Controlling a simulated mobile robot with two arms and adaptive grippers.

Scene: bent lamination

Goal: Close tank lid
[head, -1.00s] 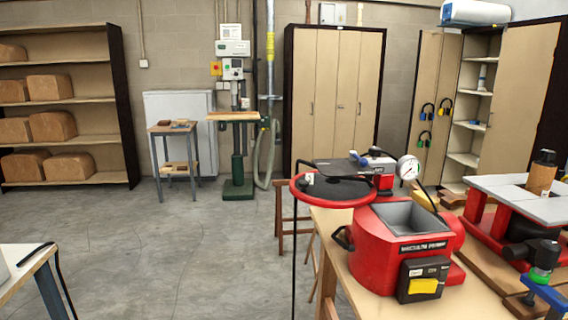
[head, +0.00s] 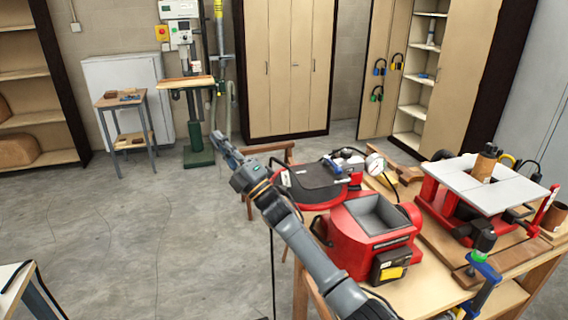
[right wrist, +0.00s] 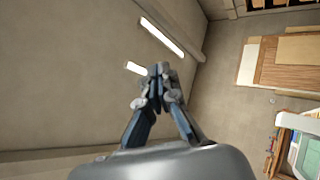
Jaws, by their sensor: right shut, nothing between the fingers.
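The red tank (head: 360,248) stands on the wooden workbench, its grey rectangular basin open at the top. A round, red-rimmed lid with a dark top (head: 312,181) sits swung out beyond the tank's back left, not over the basin. A pressure gauge (head: 375,163) is beside it. My right gripper (head: 218,140) is shut and empty, in the air left of the lid, over the floor. My right arm passes in front of the lid's left side and the tank's left side. The right wrist view shows the closed fingers (right wrist: 158,72) against a plain wall or ceiling. My left gripper is not in view.
A red machine with a grey top plate (head: 490,180) and a blue clamp (head: 485,270) stand on the bench (head: 425,285) right of the tank. A stool (head: 290,152) is behind the lid. The floor to the left is open.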

